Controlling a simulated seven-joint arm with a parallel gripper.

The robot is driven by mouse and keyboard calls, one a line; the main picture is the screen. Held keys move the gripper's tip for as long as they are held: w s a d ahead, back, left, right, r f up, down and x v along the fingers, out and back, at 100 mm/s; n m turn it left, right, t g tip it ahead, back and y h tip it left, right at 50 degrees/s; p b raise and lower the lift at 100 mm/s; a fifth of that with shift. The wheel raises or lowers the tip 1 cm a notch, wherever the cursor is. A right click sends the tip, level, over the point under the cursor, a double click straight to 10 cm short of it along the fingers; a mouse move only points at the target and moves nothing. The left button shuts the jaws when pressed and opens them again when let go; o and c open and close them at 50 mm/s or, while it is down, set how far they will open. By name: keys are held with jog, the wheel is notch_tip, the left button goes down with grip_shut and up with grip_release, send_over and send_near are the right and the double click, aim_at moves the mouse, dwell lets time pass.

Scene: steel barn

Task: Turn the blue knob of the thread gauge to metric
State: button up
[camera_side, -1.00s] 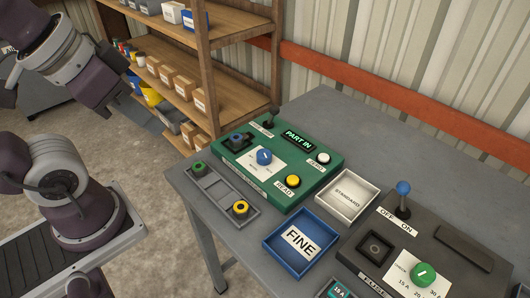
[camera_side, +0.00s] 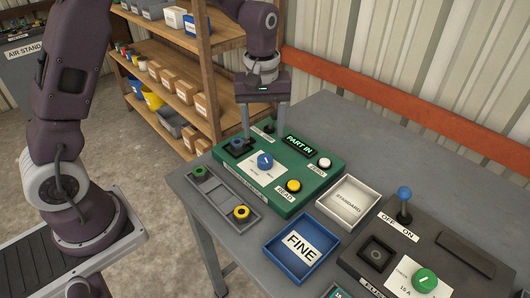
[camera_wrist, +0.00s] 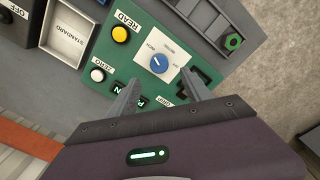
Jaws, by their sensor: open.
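The thread gauge is a green panel (camera_side: 300,190) on the grey table. Its blue knob (camera_side: 265,161) sits on a white label plate and carries a white pointer line; the knob also shows in the wrist view (camera_wrist: 158,62). Small words surround it, among them what looks like METRIC; which one the pointer meets I cannot tell. The display (camera_side: 299,145) reads PART IN. My gripper (camera_side: 263,130) points down over the panel's back part, open and empty. In the wrist view its fingertips (camera_wrist: 162,80) are spread, with the knob beyond them, untouched.
A yellow READ button (camera_side: 293,186), a white ZERO button (camera_side: 324,163) and a small lever (camera_side: 268,127) are on the panel. A ring-part holder (camera_side: 222,198), FINE tray (camera_side: 271,248) and STANDARD tray (camera_side: 325,204) lie around it. A dark control box (camera_side: 440,240) stands right.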

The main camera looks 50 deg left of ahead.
aim_at(265, 157)
jog(key=f, duration=0.8)
jog(key=shift+w+f, duration=0.25)
jog(key=shift+f, duration=0.05)
grip_shut()
